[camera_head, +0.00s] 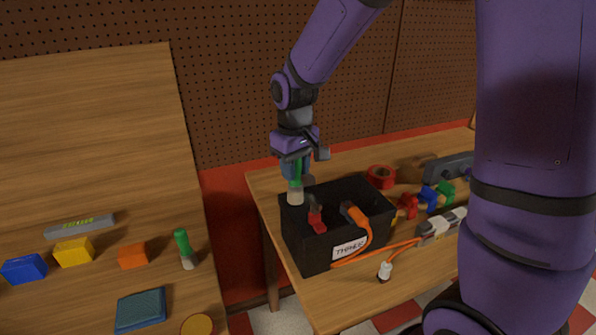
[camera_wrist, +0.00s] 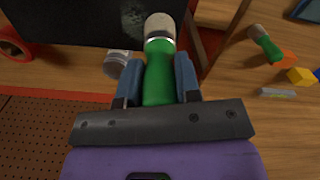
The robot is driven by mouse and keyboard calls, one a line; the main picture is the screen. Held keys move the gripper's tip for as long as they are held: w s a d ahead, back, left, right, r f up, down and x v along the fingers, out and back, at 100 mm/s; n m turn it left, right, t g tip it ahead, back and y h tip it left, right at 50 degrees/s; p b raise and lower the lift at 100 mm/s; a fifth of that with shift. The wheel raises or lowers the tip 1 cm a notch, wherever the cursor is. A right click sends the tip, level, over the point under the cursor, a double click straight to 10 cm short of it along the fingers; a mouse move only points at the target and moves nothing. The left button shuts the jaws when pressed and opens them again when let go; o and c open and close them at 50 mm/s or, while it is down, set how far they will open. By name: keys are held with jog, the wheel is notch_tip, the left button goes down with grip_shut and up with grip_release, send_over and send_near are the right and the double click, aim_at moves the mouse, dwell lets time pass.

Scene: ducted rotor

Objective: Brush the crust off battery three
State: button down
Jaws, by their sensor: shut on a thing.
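A black box-shaped battery (camera_head: 303,250) with a partly readable white label stands on the right wooden table. A red clamp (camera_head: 316,216) and an orange clamp (camera_head: 354,213) sit at its top. My gripper (camera_head: 295,167) is shut on a green-handled brush (camera_wrist: 158,80), which points bristles down at the battery's back left corner. In the wrist view the pale bristles (camera_wrist: 160,26) lie beside a grey round post (camera_wrist: 118,64). A faint mottled grey patch (camera_wrist: 139,17) shows on the battery's black surface (camera_wrist: 70,22). I cannot tell whether the bristles touch it.
An orange cable (camera_head: 372,252) runs from the battery. A red tape roll (camera_head: 381,177), coloured clamps (camera_head: 428,198) and a grey-white device (camera_head: 443,224) lie to its right. The left table holds another green-handled brush (camera_head: 185,249), coloured blocks (camera_head: 74,252) and a blue pad (camera_head: 141,309). A pegboard stands behind.

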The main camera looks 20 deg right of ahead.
jog(key=shift+d+r, duration=0.2)
jog(key=shift+r, duration=0.7)
jog(key=shift+a+r, duration=0.15)
jog(key=shift+r, duration=2.7)
